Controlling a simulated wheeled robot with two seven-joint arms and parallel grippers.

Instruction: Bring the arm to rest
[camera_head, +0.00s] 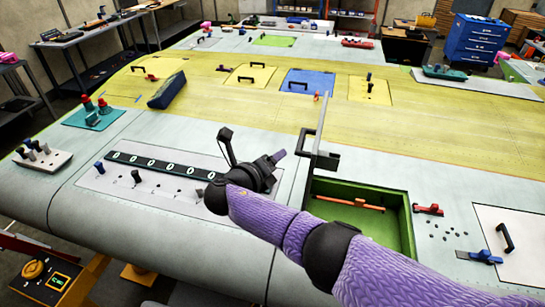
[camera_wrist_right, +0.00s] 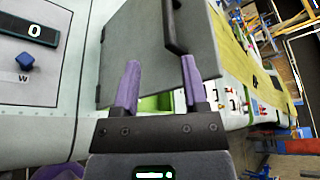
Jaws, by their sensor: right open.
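My right arm comes in from the lower right, and its gripper (camera_head: 279,156) is above the wing's front part, left of an open green-lined bay (camera_head: 408,215). Its purple fingers point toward the raised grey lid (camera_head: 322,160) of that bay. In the right wrist view the fingers of the open gripper (camera_wrist_right: 160,75) are apart with nothing held. The lid (camera_wrist_right: 130,55) with its black handle (camera_wrist_right: 172,25) stands beyond the fingers; I cannot tell whether a finger touches it. My left gripper is not in view.
A red bar (camera_head: 345,202) lies across the bay. A black number strip (camera_head: 160,165) and small knobs are left of my gripper. A blue block (camera_head: 167,90) lies on the yellow wing skin (camera_head: 225,105). A white panel (camera_head: 515,235) with a handle is at right.

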